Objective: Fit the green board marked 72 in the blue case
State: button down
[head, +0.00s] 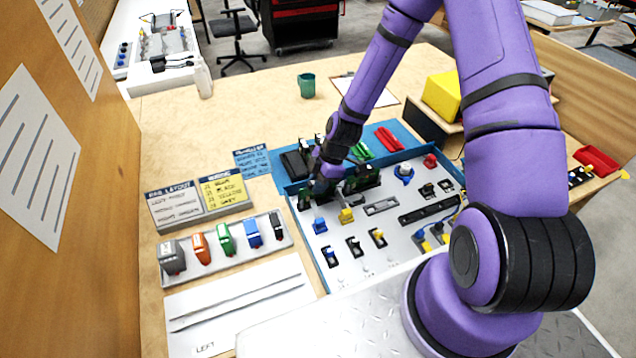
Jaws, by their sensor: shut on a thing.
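The blue case (313,250) lies open on the bench, with a light grey panel inside its blue walls. My gripper (324,188) is low over the far left part of the case. It is shut on a dark thing that seems to be a green board, mostly hidden by the fingers. I cannot tell whether the held thing touches the panel.
Blue, yellow and black parts sit on the panel around the gripper. A rack of coloured tools (226,247) and label cards (198,203) lie to the left. A green cup (307,85) and a yellow box (442,97) stand behind.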

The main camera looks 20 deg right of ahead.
jog(key=shift+f, duration=0.35)
dwell(0.3)
jog(key=c, duration=0.6)
grip_release()
jog(key=shift+c, duration=0.2)
jog(key=shift+r, duration=0.1)
jog(key=shift+r, duration=3.4)
jog(key=shift+r, duration=0.1)
